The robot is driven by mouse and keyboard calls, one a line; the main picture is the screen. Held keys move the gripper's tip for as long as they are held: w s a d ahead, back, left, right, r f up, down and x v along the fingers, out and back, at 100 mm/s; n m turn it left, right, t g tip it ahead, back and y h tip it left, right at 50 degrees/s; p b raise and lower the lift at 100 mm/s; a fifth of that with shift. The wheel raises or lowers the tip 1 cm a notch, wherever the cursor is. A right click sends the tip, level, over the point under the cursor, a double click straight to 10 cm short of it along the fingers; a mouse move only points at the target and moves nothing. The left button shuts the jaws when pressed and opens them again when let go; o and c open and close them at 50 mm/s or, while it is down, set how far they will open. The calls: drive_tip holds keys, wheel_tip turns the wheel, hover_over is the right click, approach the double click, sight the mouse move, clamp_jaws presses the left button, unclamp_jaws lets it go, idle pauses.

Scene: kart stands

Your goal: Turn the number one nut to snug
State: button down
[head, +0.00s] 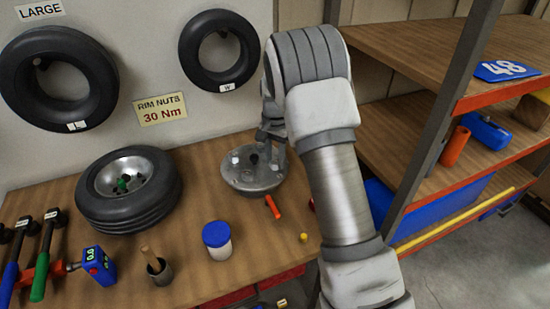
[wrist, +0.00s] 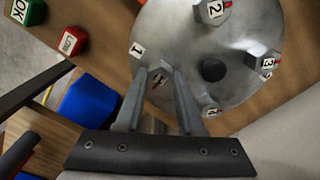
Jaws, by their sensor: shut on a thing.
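The silver round hub (head: 240,184) stands on the wooden bench and fills the upper middle of the wrist view (wrist: 240,65). Hex nuts sit around its face by small number tags; tags 1, 2 and 3 read clearly. My gripper (wrist: 160,82) is shut on the number one nut (wrist: 160,72), with one finger on each side of it, just beside tag 1 (wrist: 137,49). The nut carries a small mark on its top, too small to read. In the head view my gripper (head: 271,136) points down at the hub, and the nut there is hidden.
A tyred wheel (head: 128,209), blue-lidded jar (head: 217,242), brush pot (head: 160,272), blue gauge (head: 99,265) and orange stick (head: 273,207) share the bench. A wall sign (head: 161,109) reads 30 Nm. Shelving (head: 420,45) stands right. Green OK (wrist: 28,11) and red (wrist: 74,41) blocks show in the wrist view.

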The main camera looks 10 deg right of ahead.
sight(275, 162)
drive_tip(key=c, duration=0.5)
unclamp_jaws()
drive_tip(key=shift+r, duration=8.75)
